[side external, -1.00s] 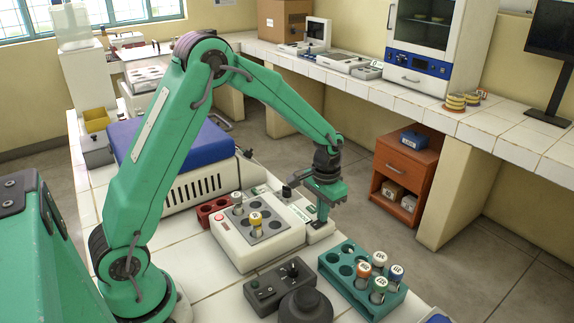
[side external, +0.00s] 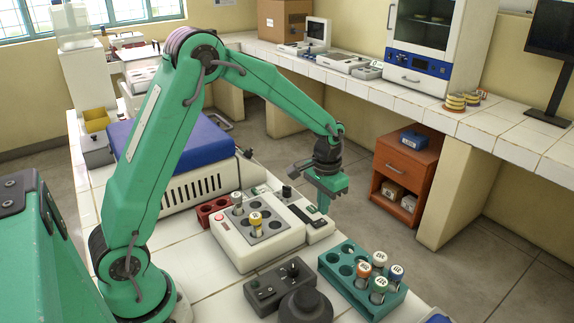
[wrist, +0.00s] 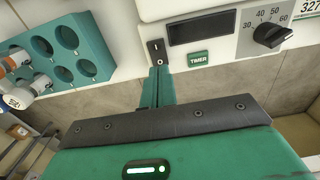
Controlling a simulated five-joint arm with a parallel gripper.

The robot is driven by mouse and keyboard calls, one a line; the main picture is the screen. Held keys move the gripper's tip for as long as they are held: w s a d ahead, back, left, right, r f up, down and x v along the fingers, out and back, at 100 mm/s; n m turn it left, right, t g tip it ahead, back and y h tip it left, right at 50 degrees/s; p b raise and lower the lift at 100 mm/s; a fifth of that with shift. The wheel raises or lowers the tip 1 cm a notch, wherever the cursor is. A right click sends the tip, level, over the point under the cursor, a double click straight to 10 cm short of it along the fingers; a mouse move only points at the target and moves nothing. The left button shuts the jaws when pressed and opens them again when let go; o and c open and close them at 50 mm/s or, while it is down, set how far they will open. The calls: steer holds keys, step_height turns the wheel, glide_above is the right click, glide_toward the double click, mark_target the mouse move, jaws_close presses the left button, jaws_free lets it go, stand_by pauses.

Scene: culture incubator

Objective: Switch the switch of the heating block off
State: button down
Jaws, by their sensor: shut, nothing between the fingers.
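The heating block (side external: 225,243) is a white box with a grey tube plate, standing on the tiled bench. Its sloped control panel carries a black rocker switch (wrist: 157,52) marked I and O, beside a dark display (wrist: 201,29). I cannot tell which side of the rocker is pressed. My gripper (side external: 323,210) is shut and empty, pointing down just above the switch end of the panel. In the wrist view its fingertips (wrist: 158,72) appear right below the O end of the switch, which stays visible. A gap seems to separate them.
A TIMER button (wrist: 199,58) and a black dial (wrist: 271,36) sit further along the panel. A teal rack (side external: 345,283) with several capped tubes stands close to the right. A dark control box (side external: 268,293) is in front. A red rack (side external: 208,213) touches the block's far side.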

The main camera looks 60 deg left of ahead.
mark_target(320, 221)
step_height(320, 221, up, 4)
steer(key=shift+r, duration=0.1)
stand_by(0.6)
steer(key=s+r+t, duration=0.3)
steer(key=s+r, duration=0.8)
steer(key=s+d+r+t, duration=0.1)
steer(key=s+r+t, duration=0.1)
steer(key=s, duration=1)
steer(key=shift+s+t, duration=0.25)
steer(key=shift+t, duration=0.05)
stand_by(0.7)
